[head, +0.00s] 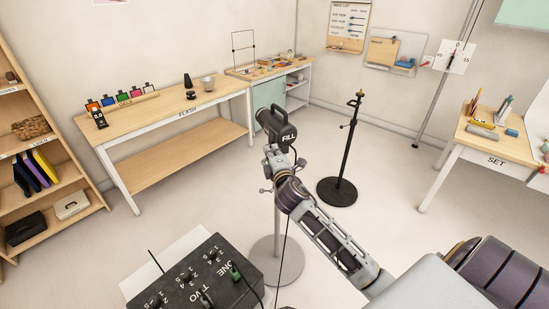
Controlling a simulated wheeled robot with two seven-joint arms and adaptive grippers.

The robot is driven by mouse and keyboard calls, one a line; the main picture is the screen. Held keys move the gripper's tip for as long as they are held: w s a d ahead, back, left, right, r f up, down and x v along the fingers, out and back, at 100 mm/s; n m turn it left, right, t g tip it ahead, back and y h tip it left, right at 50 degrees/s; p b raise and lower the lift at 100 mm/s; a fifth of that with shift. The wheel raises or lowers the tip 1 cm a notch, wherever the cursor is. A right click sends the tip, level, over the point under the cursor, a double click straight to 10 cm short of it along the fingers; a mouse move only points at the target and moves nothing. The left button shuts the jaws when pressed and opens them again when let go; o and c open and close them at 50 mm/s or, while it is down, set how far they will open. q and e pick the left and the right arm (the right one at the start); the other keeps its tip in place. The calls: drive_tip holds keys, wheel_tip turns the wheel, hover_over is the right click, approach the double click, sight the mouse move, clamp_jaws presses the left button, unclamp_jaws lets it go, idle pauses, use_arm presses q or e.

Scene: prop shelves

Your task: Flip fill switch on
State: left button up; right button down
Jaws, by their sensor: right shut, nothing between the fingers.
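A black lamp head marked FILL (272,123) stands in the middle of the head view, on a pale stand with a round grey base (288,262). My right arm reaches up to it from the lower right. My right gripper (272,152) is shut and empty, at the lower edge of the lamp head in the picture. I cannot tell whether it touches the lamp. The gripper and wrist cover part of the lamp's underside and stand. I cannot make out the fill switch or its position. My left gripper is not in view.
A black control box (205,270) with several small switches, marked ONE and TWO, is at the lower front. A black stand (343,155) stands right of the lamp. The FLASH table (160,114) is behind left, the SET table (485,145) at right. Open floor lies between.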

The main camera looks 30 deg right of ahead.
drive_tip(key=shift+v, duration=1.9)
drive_tip(key=shift+r+m, duration=0.1)
drive_tip(key=shift+m, duration=0.2)
